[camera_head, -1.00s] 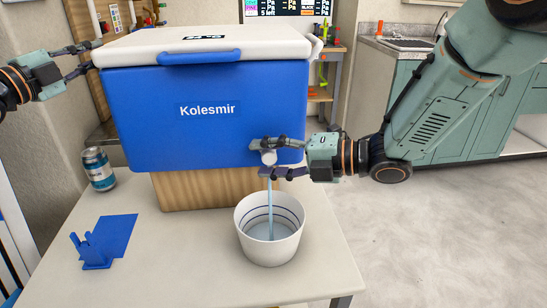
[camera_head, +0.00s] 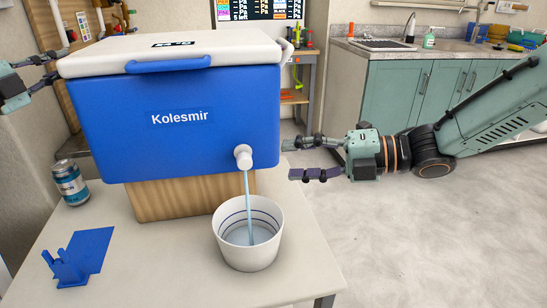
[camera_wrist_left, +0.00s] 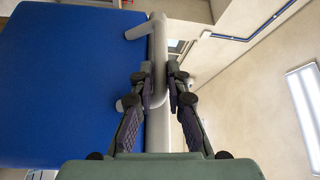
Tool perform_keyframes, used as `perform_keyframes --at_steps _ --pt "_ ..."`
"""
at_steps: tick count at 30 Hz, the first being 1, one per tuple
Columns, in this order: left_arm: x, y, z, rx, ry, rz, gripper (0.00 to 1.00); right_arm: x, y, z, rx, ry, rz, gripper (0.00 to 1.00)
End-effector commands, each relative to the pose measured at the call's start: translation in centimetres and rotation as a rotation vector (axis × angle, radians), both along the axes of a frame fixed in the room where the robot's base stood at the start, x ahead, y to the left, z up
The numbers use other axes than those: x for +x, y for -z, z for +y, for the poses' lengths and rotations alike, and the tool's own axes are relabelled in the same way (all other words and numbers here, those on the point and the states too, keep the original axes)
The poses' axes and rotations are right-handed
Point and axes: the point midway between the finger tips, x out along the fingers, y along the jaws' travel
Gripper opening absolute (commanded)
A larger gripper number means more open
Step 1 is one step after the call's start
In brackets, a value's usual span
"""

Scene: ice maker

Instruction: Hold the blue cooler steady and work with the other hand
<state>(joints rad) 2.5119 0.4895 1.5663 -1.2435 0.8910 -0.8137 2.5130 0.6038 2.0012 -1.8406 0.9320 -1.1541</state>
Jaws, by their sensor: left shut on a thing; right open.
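The blue cooler (camera_head: 120,120) with a white lid (camera_head: 110,57) sits on a wooden block (camera_head: 180,197) on the table. Its white spigot (camera_head: 243,154) is at the lower right front, and a thin stream of water (camera_head: 248,200) runs from it into the white bucket (camera_head: 235,258) below. My left gripper (camera_head: 50,67) is at the cooler's left side; in the left wrist view its fingers (camera_wrist_left: 160,88) are shut on the cooler's white side handle (camera_wrist_left: 158,50). My right gripper (camera_head: 305,158) is open and empty, to the right of the spigot and apart from it.
A can (camera_head: 71,183) and a blue holder with a flat plate (camera_head: 88,252) stand on the table (camera_head: 150,275) at the left. Green cabinets (camera_head: 410,95) with a sink are behind at the right. The floor at the right is clear.

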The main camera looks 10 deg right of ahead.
Motion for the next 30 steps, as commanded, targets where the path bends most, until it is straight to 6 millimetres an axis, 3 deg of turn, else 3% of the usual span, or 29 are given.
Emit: perform_keyframes --at_steps 18,30 --pt "0.0 -0.2 0.1 -0.004 -0.001 -0.004 0.00 -0.6 -0.2 -0.9 0.000 0.001 -0.002 0.50" --pt "0.0 -0.2 0.0 -0.003 -0.001 -0.003 0.00 -3.9 -0.3 -0.9 0.005 0.002 -0.002 0.50"
